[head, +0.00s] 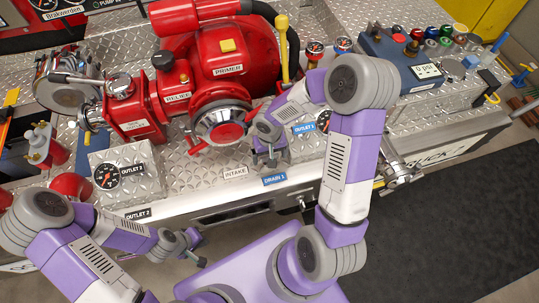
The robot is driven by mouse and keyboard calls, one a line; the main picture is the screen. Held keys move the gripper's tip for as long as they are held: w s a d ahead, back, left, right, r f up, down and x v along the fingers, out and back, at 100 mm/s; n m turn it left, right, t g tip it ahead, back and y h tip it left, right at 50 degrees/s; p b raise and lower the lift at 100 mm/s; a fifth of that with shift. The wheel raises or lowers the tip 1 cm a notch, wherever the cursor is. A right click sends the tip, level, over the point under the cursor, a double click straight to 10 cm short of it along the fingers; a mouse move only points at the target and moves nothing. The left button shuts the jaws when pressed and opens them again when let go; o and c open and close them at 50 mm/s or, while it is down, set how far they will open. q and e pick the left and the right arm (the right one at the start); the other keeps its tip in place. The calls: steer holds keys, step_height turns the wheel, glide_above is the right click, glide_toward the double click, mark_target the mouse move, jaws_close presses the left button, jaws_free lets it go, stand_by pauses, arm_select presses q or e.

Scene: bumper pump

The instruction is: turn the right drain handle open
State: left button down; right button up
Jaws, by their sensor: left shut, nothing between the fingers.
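The blue DRAIN 1 label (274,180) is on the front edge of the pump panel. Just right of and below it, a small metal drain handle (303,202) sticks out under the edge, close to my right arm; its exact angle is too small to tell. My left gripper (194,254) is shut and empty, low in front of the panel, left of the drain handle and apart from it. My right gripper (271,158) hangs above the panel deck, behind the DRAIN 1 label and near the INTAKE label (235,173). Whether its fingers are open is unclear.
The red pump (222,70) stands at the back, with a yellow-handled lever (283,45) beside it. An OUTLET 2 gauge box (122,175) is at left. A blue control box (405,60) is at right. Dark floor mat (450,225) lies clear at lower right.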

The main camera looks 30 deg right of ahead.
steer(key=c, duration=1)
steer(key=shift+c, duration=0.2)
steer(key=shift+n, duration=0.3)
steer(key=n, duration=0.3)
steer(key=shift+n, duration=0.3)
steer(key=n+p, duration=0.1)
steer(key=n, duration=0.3)
steer(key=shift+n, duration=0.3)
steer(key=n+p, duration=0.1)
steer(key=n, duration=0.3)
steer(key=shift+r, duration=0.1)
steer(key=shift+w+n+p, duration=0.1)
steer(key=shift+n+p, duration=0.95)
steer(key=shift+n, duration=1.45)
